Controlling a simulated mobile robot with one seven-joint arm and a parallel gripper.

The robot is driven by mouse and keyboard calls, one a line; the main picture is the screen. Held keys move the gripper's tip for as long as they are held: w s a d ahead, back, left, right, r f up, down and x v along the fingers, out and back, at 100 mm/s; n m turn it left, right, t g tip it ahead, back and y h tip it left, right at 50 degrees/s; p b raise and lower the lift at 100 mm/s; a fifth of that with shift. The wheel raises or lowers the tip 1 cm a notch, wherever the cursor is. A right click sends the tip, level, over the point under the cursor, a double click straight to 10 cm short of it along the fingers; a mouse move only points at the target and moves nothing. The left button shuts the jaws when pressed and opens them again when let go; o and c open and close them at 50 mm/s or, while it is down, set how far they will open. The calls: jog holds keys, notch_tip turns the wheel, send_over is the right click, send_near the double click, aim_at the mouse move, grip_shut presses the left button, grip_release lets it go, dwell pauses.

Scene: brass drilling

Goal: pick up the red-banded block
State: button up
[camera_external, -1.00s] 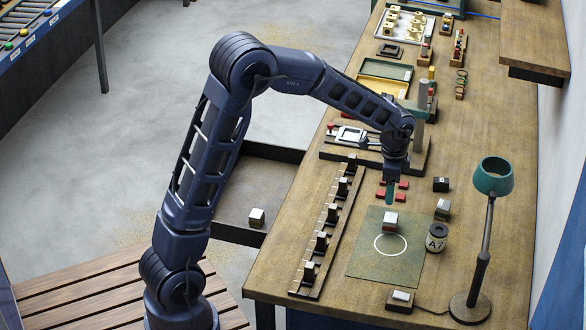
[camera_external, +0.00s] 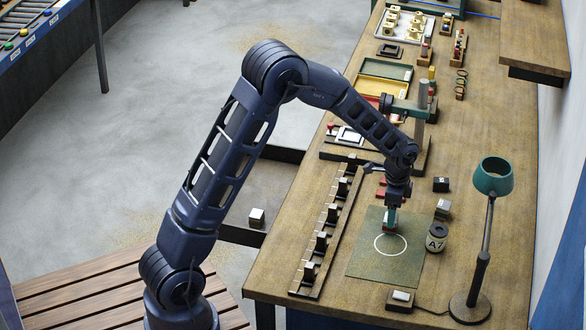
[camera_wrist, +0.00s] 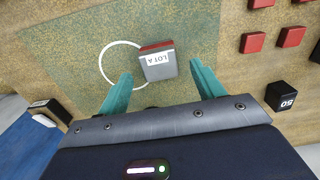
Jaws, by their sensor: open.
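The red-banded block (camera_wrist: 158,64) stands on the green mat (camera_wrist: 188,22), over the edge of a white ring. In the wrist view it has a grey top, a red band along one side and a white "LOT A" label. My gripper (camera_wrist: 160,70) is open, with one teal finger on each side of the block and a visible gap to each. In the external view my gripper (camera_external: 390,218) points down over the green mat (camera_external: 365,262); its fingers hide most of the block there.
A black block (camera_wrist: 281,96) marked 50 and several red blocks (camera_wrist: 252,42) lie beside the mat. An A7 canister (camera_external: 436,238), a white-topped block (camera_external: 443,208) and a teal lamp (camera_external: 492,178) stand to the right. A slotted wooden rack (camera_external: 325,235) lies left.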

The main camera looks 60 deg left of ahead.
notch_tip(320, 180, down, 4)
jog(key=shift+s+a+f, duration=0.1)
jog(key=shift+a, duration=0.05)
grip_shut()
dwell(0.3)
